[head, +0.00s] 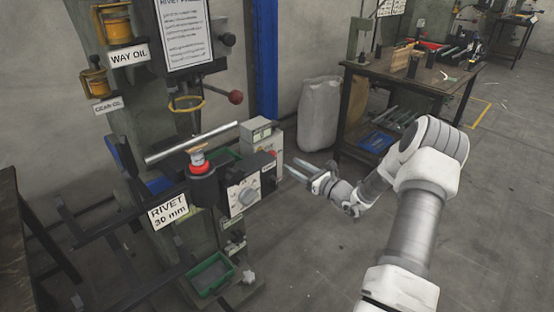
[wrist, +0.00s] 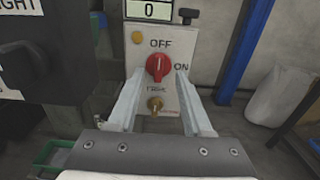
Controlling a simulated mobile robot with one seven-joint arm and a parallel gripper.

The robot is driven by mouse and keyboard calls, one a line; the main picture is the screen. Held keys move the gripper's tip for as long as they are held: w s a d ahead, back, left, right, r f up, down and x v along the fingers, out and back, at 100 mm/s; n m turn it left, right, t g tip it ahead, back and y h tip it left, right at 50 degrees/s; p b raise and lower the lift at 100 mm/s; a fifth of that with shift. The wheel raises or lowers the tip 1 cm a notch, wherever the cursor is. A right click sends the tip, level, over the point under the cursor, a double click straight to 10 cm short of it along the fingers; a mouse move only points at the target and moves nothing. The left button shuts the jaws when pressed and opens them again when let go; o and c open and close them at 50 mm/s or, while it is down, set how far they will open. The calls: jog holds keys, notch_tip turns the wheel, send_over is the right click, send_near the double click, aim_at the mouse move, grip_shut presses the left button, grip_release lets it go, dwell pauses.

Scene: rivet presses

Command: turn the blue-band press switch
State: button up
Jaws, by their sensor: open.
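A red rotary switch (wrist: 158,67) sits on a pale panel (wrist: 137,50) marked OFF above it and ON to its right. Its white mark stands about upright, toward OFF. My gripper (wrist: 160,74) is open, its fingertips to the left and right of the switch in the picture; I cannot tell whether they touch it. In the head view, my gripper (head: 297,169) is just right of the press's control box (head: 261,134). I cannot make out a blue band on this press.
Below the switch is a brass knob (wrist: 155,104); above is a counter (wrist: 148,10) reading 0. A blue post (head: 265,60), a pale sack (head: 320,115) and a workbench (head: 400,81) stand behind. Floor at right is clear.

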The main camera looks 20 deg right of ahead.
aim_at(276, 154)
jog(key=b+x, duration=0.1)
jog(key=x, duration=0.7)
jog(key=shift+w+a+b, duration=0.1)
jog(key=shift+w+b, duration=0.1)
jog(key=shift+b, duration=0.15)
grip_shut()
